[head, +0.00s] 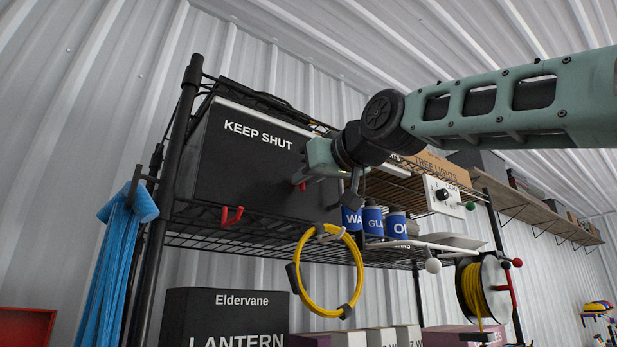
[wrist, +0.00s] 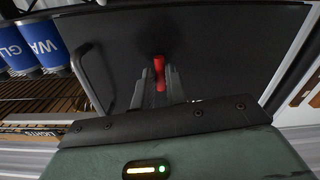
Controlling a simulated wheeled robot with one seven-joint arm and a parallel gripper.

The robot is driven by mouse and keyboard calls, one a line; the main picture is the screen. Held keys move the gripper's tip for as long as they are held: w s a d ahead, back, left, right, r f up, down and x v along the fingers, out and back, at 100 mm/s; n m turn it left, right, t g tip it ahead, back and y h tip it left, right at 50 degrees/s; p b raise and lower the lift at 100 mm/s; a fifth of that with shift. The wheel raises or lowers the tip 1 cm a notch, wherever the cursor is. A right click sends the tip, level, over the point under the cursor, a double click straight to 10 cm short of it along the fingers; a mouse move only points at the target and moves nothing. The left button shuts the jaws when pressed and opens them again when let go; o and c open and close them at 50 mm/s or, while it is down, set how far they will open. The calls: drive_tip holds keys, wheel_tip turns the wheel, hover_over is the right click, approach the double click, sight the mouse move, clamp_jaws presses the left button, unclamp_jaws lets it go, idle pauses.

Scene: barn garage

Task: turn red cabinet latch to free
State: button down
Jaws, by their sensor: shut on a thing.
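The black cabinet (head: 235,165) marked KEEP SHUT sits on the wire shelf, its door flat against the front. The red latch (wrist: 159,66) stands out from the dark door between my fingertips in the wrist view. My gripper, also in the wrist view (wrist: 159,82), is shut on the latch. In the wrist view the latch's visible part lies roughly in line with the fingers; its base is partly hidden.
A dark bar handle (wrist: 88,75) stands out from the door near my fingers. A red hook (head: 232,216) hangs on the shelf edge below the cabinet. Blue-labelled bottles (head: 373,219), a yellow coil (head: 303,285) and a cable reel (head: 483,288) are to the right.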

drive_tip(key=c, duration=2.2)
unclamp_jaws()
drive_tip(key=n, duration=0.4)
drive_tip(key=shift+w+n, duration=0.1)
drive_tip(key=shift+n, duration=0.2)
drive_tip(key=c, duration=2.2)
unclamp_jaws()
drive_tip(key=c, duration=2.2)
unclamp_jaws()
drive_tip(key=c, duration=1.2)
unclamp_jaws()
drive_tip(key=shift+c, duration=0.2)
drive_tip(key=b+v, duration=0.7)
drive_tip(key=v, duration=1)
drive_tip(key=shift+s+d, duration=0.2)
drive_tip(key=shift+s, duration=0.05)
drive_tip(key=shift+f, duration=0.1)
